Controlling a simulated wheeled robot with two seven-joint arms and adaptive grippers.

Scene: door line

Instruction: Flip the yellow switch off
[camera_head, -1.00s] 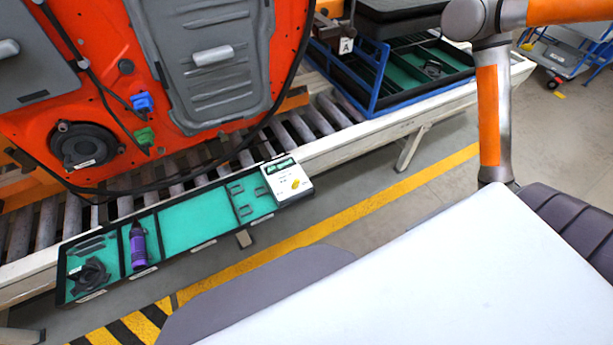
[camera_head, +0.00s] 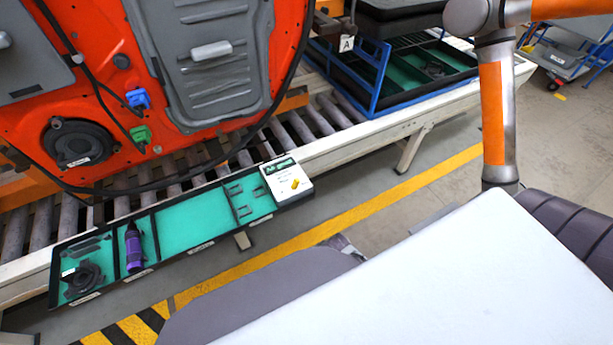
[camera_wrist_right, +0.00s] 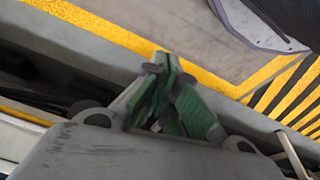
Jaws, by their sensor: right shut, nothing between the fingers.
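The yellow switch (camera_head: 295,184) sits on a white box (camera_head: 283,176) with a green label, at the right end of the shallow tray in the head view. Whether it is on or off is too small to tell. My right gripper (camera_wrist_right: 162,72) shows in the wrist view with its green-padded fingers together and nothing between them. A small grey part at the edge of my dark body in the head view may be this gripper, below and right of the box and apart from it. The switch does not show clearly in the wrist view. My left gripper is out of view.
The tray (camera_head: 200,244) has teal compartments with a purple bottle-shaped item (camera_head: 134,248) and dark parts (camera_head: 83,277). An orange door panel (camera_head: 75,90) and hanging cable stand behind it over the rollers. A blue rack (camera_head: 378,75) is at upper right. Floor in front is clear.

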